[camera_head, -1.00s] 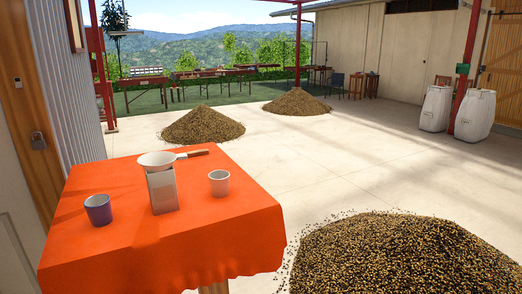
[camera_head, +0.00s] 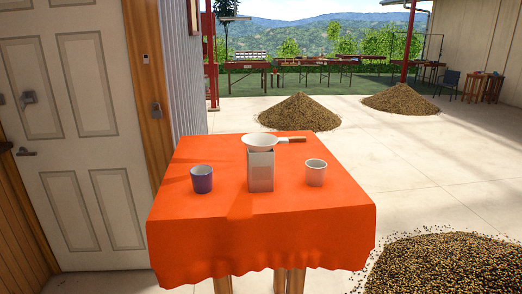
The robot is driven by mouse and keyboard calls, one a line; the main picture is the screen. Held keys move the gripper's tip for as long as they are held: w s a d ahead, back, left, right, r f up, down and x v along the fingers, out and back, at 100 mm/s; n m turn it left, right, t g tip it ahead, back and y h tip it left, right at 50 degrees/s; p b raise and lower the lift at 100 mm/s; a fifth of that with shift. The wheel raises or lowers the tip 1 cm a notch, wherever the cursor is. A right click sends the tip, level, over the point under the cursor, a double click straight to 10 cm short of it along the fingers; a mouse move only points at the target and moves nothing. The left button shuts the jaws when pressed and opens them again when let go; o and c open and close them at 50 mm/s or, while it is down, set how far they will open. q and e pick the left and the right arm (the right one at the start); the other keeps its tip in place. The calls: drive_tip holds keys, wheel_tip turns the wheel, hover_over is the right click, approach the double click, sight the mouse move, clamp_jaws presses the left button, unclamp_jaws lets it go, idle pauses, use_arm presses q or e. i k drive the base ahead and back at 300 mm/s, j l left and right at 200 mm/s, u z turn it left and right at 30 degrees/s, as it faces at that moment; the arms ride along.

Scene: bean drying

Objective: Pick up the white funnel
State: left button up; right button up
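The white funnel (camera_head: 260,141) rests on top of a silver-grey rectangular container (camera_head: 260,171) near the middle of the table. Its brown handle (camera_head: 291,139) points to the right. The container stands upright on a table with an orange cloth (camera_head: 215,225). Neither of my grippers is in the head view.
A purple cup (camera_head: 202,179) stands left of the container and a white cup (camera_head: 315,173) stands to its right. A large bean pile (camera_head: 445,265) lies at the lower right. A white door (camera_head: 85,140) is at the left. Pale floor is open right of the table.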

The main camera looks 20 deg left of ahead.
sight(257, 142)
drive_tip(key=i+j, duration=0.1)
drive_tip(key=j, duration=1.2)
drive_tip(key=i+j, duration=0.15)
drive_tip(key=j, duration=0.45)
drive_tip(key=i+j, duration=0.1)
drive_tip(key=j, duration=0.55)
